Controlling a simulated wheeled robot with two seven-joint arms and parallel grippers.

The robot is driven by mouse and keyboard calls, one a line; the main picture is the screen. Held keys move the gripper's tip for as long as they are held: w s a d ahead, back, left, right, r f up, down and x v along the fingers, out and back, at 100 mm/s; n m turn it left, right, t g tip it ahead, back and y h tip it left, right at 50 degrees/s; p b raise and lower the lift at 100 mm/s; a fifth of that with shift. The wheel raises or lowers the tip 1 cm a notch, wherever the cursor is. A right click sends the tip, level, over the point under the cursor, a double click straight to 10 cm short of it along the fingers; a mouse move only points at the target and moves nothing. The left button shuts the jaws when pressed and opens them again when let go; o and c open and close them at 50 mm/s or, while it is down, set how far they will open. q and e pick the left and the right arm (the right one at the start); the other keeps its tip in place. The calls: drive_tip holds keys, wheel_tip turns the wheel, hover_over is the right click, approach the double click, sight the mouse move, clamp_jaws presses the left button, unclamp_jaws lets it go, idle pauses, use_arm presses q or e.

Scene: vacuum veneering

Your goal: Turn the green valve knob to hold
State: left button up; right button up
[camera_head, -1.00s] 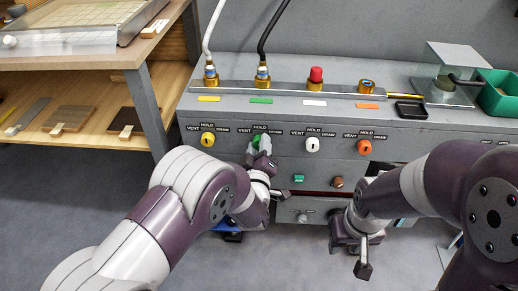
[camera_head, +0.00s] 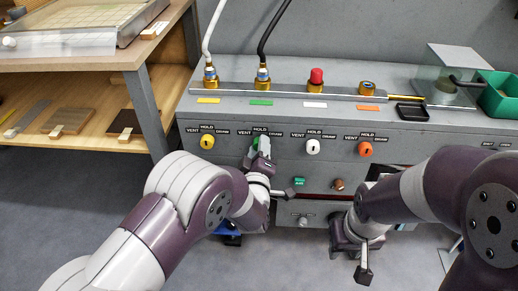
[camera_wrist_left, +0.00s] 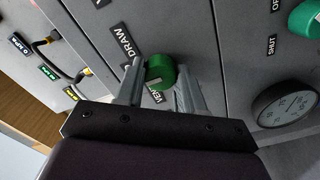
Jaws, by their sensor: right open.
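The green valve knob (camera_wrist_left: 160,70) sits on the grey cabinet front between the fingers of my left gripper (camera_wrist_left: 161,88). Both fingers flank it closely and appear to touch its sides. A pale mark shows on the knob's lower part, near the VENT label; its exact pointing is hard to tell. The DRAW label shows at upper left, while HOLD is hidden in the wrist view. In the head view my left gripper (camera_head: 260,146) largely covers the green knob, below the HOLD label (camera_head: 260,132). My right gripper (camera_head: 363,272) is open and empty, low before the cabinet.
Yellow (camera_head: 207,141), white (camera_head: 313,146) and orange (camera_head: 365,149) knobs share the panel row. A small green button (camera_head: 299,182) and a brown knob (camera_head: 337,184) lie below. A gauge (camera_wrist_left: 285,104) is near my left gripper. A wooden shelf unit (camera_head: 90,75) stands left.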

use_arm(q)
drive_tip(key=o, duration=0.4)
drive_tip(key=shift+c, duration=0.2)
drive_tip(key=s+p, duration=0.3)
drive_tip(key=s, duration=0.9)
drive_tip(key=shift+s+a+p, duration=0.3)
drive_tip(key=shift+s+a, duration=0.05)
drive_tip(key=shift+a, duration=0.1)
